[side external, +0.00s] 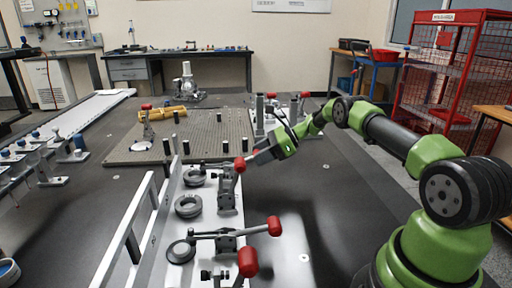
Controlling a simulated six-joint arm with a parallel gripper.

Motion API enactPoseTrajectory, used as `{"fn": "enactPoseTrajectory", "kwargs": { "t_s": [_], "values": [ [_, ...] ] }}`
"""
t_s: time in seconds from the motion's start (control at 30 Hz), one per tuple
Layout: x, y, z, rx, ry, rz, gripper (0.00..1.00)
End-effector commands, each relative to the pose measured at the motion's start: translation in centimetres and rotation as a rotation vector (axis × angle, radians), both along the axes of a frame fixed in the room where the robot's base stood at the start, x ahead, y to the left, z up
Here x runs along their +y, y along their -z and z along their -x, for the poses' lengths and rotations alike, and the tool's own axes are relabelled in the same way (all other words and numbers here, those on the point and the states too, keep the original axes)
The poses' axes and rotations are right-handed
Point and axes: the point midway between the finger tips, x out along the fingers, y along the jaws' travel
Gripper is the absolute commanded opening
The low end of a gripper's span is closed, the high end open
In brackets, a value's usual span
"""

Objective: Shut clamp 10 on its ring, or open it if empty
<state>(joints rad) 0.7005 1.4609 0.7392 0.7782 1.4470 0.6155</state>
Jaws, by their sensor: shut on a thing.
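My gripper (246,159) is at the middle of the picture, shut on the red-tipped handle (239,165) of a toggle clamp (227,192) on the white fixture. That handle stands up rather than lying flat. A dark grey ring (188,206) lies to the left of this clamp, and another ring (194,177) lies behind it. I cannot read any clamp number, so I cannot tell which one is clamp 10. The fingertips are small and partly hidden against the handle.
Nearer, a clamp with a red handle (274,226) lies level, its arm reaching over a ring (181,251). Another red handle (248,262) stands at the front. A pegged grey plate (130,155) lies behind the fixture. The dark table is clear at right.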

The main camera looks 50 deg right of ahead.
Motion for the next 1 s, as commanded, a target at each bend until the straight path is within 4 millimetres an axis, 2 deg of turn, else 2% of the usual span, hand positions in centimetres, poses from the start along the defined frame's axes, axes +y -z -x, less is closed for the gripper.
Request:
{"fn": "enactPoseTrajectory", "kwargs": {
  "t_s": [0.03, 0.3, 0.97, 1.0],
  "values": [
    [-0.3, 0.8, 0.3, 0.011, 0.002, 0.009, 0.02],
    [-0.6, 2.2, 0.6, 0.011, 0.002, 0.009, 0.02],
    [-0.6, 2.8, 0.7, 0.012, 0.000, 0.009, 0.02],
    [-0.5, 2.8, 0.7, 0.012, 0.000, 0.009, 0.47]
  ]
}}
